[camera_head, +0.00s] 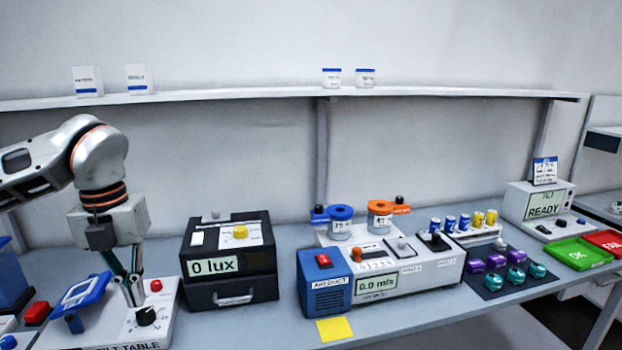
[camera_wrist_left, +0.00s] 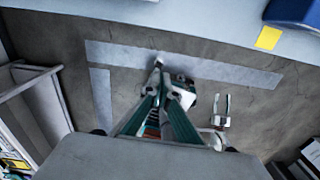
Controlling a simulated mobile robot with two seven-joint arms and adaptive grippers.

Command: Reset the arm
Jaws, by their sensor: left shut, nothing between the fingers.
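My left arm (camera_head: 99,155) comes in from the left in the head view, with its hand pointing down. Its gripper (camera_head: 133,296) is shut and empty, and appears in front of the white tilt table unit (camera_head: 160,328). I cannot tell from the head view whether it touches the unit. In the left wrist view the two fingers of the left gripper (camera_wrist_left: 162,80) come together over the grey floor (camera_wrist_left: 215,58), with the bench edge beyond them.
On the bench stand a black lux box (camera_head: 230,262), a blue-and-white airflow unit (camera_head: 380,268), a dark mat with purple and teal parts (camera_head: 497,262), and green (camera_head: 577,254) and red (camera_head: 607,241) trays. A yellow note (camera_head: 334,329) lies near the front edge. A shelf (camera_head: 250,94) runs behind.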

